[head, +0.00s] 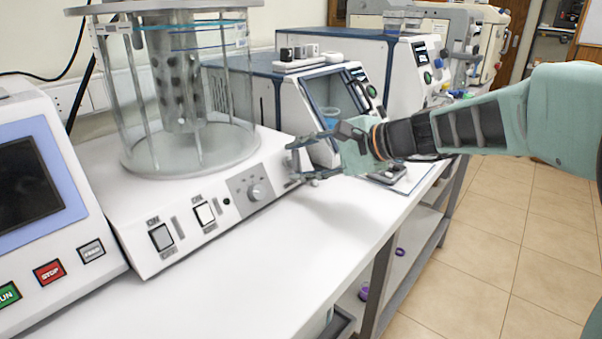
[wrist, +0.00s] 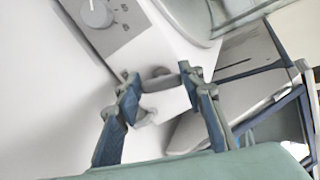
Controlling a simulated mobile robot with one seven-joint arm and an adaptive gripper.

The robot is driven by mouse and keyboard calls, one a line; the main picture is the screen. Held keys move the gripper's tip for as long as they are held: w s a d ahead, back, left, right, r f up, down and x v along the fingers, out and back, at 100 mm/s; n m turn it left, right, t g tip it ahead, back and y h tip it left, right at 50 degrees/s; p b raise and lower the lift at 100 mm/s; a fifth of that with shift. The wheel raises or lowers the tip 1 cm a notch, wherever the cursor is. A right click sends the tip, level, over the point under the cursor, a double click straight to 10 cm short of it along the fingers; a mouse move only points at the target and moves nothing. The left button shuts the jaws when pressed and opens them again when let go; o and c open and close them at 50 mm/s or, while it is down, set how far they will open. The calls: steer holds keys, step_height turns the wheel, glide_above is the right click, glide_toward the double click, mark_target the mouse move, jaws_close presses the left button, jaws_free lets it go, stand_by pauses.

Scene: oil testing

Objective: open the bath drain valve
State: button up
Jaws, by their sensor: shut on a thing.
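The bath is a glass cylinder (head: 190,110) on a white base with a front panel (head: 212,212) bearing switches and a dial (head: 257,191). The dial also shows at the top left of the wrist view (wrist: 97,13). The drain valve (wrist: 158,78) is a small grey fitting at the right end of the base's front, with a pale spout-like part below it in the wrist view. My gripper (head: 293,162) is at that corner of the bath. In the wrist view its two fingertips (wrist: 159,80) lie on either side of the valve's grey part, closed on it. In the head view my fingers largely hide the valve.
A white instrument with a touch screen (head: 20,185) stands at the left. The white bench top (head: 270,262) in front of the bath is clear. Tiled floor (head: 480,255) lies right.

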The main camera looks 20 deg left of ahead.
steer(key=shift+f+n+b, duration=0.15)
steer(key=shift+n+b, duration=1.25)
steer(key=shift+n, duration=0.4)
steer(key=shift+s, duration=0.1)
steer(key=o, duration=1.2)
steer(key=shift+c, duration=0.2)
steer(key=shift+d, duration=0.1)
steer(key=v, duration=1.2)
steer(key=shift+r, duration=0.2)
